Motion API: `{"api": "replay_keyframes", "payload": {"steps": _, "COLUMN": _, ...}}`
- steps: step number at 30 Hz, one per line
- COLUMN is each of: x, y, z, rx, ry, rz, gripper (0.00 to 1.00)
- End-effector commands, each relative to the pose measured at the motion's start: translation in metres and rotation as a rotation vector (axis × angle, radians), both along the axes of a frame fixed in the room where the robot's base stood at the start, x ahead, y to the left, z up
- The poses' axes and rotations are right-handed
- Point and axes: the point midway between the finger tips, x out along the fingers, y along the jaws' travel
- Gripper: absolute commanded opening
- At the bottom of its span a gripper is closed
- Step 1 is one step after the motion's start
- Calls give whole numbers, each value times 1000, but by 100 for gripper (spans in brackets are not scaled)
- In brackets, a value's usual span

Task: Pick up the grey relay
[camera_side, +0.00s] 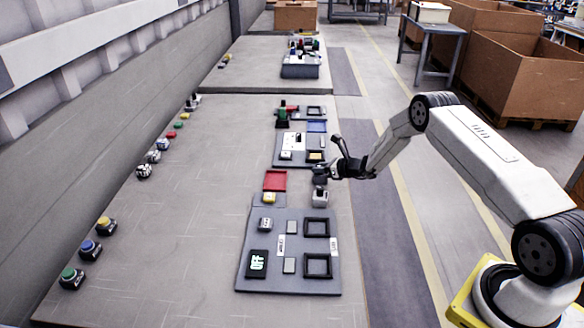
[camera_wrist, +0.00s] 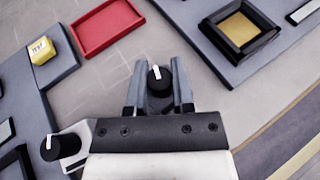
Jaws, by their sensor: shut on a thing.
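My gripper (camera_side: 328,173) is at the right edge of the table, beside the red tray. In the wrist view its two fingers (camera_wrist: 158,88) are shut on a small grey relay (camera_wrist: 159,78) with a round black knob and a white pointer mark. The relay's lower body is mostly hidden by the fingers. In the side view the held relay (camera_side: 319,175) looks dark grey; I cannot tell whether it touches the table. A second, lighter block with a black knob (camera_side: 320,197) stands close by, nearer the side camera. It shows at the lower left of the wrist view (camera_wrist: 64,146).
A red tray (camera_side: 275,180) and a yellow TEST button (camera_wrist: 41,50) lie left of my gripper. A grey panel (camera_side: 290,284) with square black sockets is in front, another panel (camera_side: 281,160) behind. Several coloured buttons line the table's left side; its middle is clear.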

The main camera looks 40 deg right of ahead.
Motion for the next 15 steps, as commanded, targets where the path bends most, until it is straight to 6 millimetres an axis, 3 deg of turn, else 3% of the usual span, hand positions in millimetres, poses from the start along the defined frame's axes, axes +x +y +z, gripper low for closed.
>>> {"api": "replay_keyframes", "payload": {"steps": 8, "x": 1, "y": 0, "z": 8, "rx": 0, "ry": -2, "rz": 0, "gripper": 0}}
{"api": "replay_keyframes", "payload": {"steps": 15, "x": 1, "y": 0, "z": 29, "rx": -1, "ry": -2, "rz": 1, "gripper": 0}}
